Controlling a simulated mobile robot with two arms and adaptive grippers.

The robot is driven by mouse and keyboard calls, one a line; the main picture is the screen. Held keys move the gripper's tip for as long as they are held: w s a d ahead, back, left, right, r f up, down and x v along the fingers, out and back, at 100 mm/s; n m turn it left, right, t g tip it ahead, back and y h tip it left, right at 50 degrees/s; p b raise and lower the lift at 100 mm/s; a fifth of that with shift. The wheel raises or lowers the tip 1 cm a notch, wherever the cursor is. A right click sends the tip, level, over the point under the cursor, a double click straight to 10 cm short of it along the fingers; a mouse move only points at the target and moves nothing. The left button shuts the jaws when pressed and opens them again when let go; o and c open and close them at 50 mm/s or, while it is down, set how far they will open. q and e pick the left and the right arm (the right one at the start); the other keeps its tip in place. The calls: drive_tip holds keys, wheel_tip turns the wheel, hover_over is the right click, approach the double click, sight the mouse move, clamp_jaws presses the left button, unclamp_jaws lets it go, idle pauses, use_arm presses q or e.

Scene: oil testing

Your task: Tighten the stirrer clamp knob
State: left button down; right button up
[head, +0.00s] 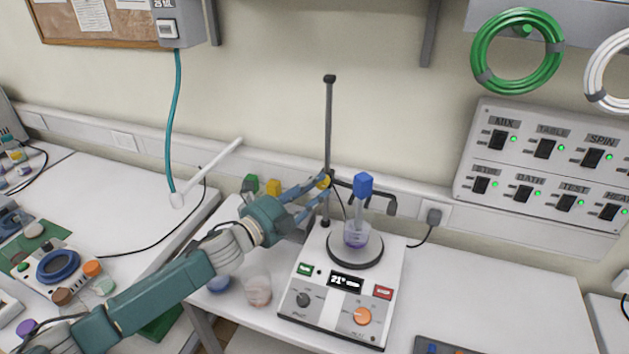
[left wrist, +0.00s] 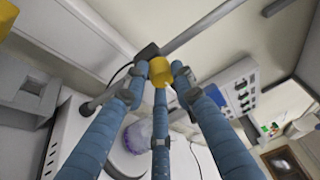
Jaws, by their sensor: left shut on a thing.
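The stirrer clamp knob (head: 324,181) is a small yellow knob on the clamp at the upright grey rod (head: 328,130) of the stirrer. My left gripper (head: 318,183) reaches in from the left, its blue fingers closed around the knob. In the left wrist view the yellow knob (left wrist: 161,72) sits between the fingertips of my left gripper (left wrist: 160,80). The stirrer hotplate (head: 342,290) stands on the bench with a lit display. A flask with purple liquid (head: 356,236) stands on its round plate, with a blue-topped piece (head: 363,185) above it. My right gripper is not in view.
Green (head: 251,183) and yellow (head: 273,187) items stand behind my wrist. A switch panel (head: 545,165) is on the wall at right. The bench right of the hotplate is mostly clear.

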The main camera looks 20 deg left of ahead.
use_arm(q)
drive_tip(key=shift+d+r+m+p, duration=0.1)
drive_tip(key=shift+r+m+p, duration=0.05)
drive_tip(key=shift+m+p, duration=0.35)
drive_tip(key=shift+s+f+g, duration=0.1)
drive_tip(key=shift+f+g, duration=0.1)
drive_tip(key=shift+g, duration=0.1)
drive_tip(key=c, duration=1.5)
unclamp_jaws()
drive_tip(key=shift+d, duration=0.1)
drive_tip(key=shift+o, duration=0.2)
drive_tip(key=shift+s+a, duration=0.25)
drive_tip(key=shift+s, duration=0.05)
drive_tip(key=v, duration=1.1)
drive_tip(key=shift+d, duration=0.2)
drive_tip(key=shift+s, duration=0.2)
